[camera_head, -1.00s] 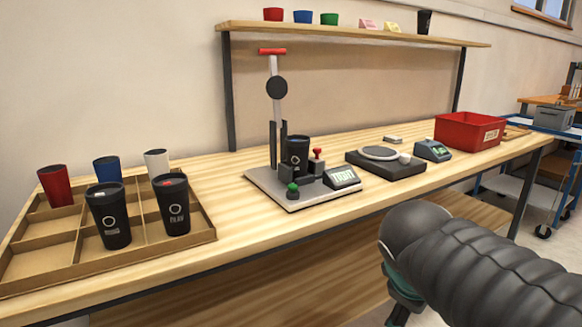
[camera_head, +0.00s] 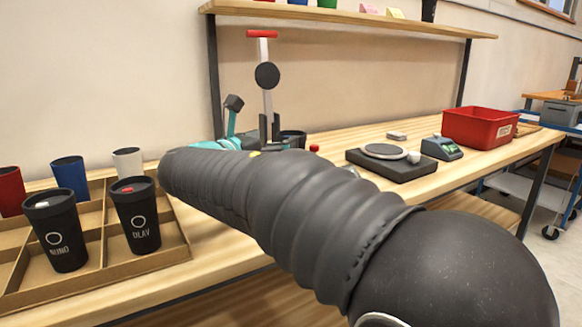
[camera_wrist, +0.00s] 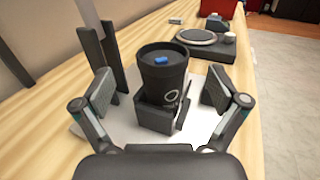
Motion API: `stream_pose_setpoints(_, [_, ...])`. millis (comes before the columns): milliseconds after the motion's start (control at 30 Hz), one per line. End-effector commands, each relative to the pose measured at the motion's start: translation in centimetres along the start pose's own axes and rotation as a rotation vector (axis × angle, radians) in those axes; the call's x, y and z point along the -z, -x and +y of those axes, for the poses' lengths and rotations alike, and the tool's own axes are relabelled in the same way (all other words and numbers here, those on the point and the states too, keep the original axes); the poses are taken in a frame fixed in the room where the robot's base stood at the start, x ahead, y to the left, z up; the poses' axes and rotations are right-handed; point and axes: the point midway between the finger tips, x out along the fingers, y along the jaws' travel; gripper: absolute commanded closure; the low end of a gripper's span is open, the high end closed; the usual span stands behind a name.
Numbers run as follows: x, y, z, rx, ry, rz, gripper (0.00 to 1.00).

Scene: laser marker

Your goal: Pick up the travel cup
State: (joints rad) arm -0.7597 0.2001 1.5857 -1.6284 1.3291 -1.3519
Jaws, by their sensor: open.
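My gripper (camera_wrist: 160,95) is open, one dark pad on each side of the cup, with a visible gap on both sides. In the head view my arm covers most of the stand's base. Only the cup's dark upper part (camera_head: 293,138) shows there, behind the arm.
A press column with a red handle (camera_head: 262,34) rises beside the cup. A divided tray (camera_head: 100,255) with several cups stands at the left. A shelf (camera_head: 350,18) runs above.

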Motion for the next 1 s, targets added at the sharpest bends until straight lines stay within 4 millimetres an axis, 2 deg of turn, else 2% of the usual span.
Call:
stream_pose_setpoints(267, [0.4,-2.4,-0.2,0.003,-0.002,0.002,0.03])
stream_pose_setpoints(533, [0.8,-5.9,-0.2,0.001,-0.003,0.004,0.03])
stream_pose_setpoints(800, [0.8,-6.3,-0.1,-0.001,-0.003,0.003,0.03])
stream_pose_setpoints(967, [0.8,-6.3,-0.1,-0.001,-0.004,0.003,0.42])
stream_pose_setpoints(1000, [0.8,-6.3,-0.1,-0.001,-0.004,0.004,0.43])
